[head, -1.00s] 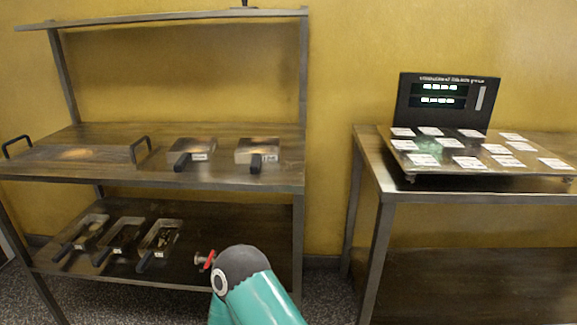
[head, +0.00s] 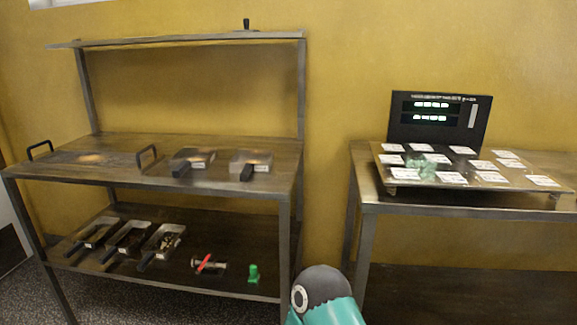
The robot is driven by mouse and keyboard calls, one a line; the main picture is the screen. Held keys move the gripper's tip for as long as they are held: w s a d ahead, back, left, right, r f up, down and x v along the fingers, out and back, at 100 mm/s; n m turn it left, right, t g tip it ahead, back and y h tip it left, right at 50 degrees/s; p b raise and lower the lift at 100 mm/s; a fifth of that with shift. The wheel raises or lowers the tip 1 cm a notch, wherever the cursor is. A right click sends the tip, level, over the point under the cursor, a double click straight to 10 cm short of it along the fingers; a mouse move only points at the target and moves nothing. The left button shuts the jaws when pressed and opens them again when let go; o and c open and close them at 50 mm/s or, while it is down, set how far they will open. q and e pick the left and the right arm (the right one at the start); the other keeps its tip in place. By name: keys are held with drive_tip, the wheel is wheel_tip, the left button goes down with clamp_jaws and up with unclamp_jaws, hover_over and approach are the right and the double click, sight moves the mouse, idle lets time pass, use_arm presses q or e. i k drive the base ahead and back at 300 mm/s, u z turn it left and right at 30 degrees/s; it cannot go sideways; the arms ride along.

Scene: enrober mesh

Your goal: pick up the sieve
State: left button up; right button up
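I cannot tell for sure which item is the sieve. Two shallow square pans with dark handles, a left one (head: 199,156) and a right one (head: 255,160), sit on the upper deck of the steel rack. Several narrow metal scoops or trays with dark handles, one of them (head: 163,240) holding small bits, lie on the lower shelf. A wide flat tray or mesh (head: 97,157) with two upright black handles lies at the left of the upper deck. Neither gripper is in view; only a teal and dark link of my arm shows at the bottom centre.
A red-handled metal fitting (head: 207,264) and a small green object (head: 253,274) lie on the lower shelf. The steel rack (head: 285,180) has an overhead shelf. A right table (head: 390,208) carries a plate (head: 420,184) with several white labels and a black display (head: 436,121).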

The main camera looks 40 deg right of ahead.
sight(244, 161)
drive_tip(key=z, duration=0.55)
drive_tip(key=i, duration=1)
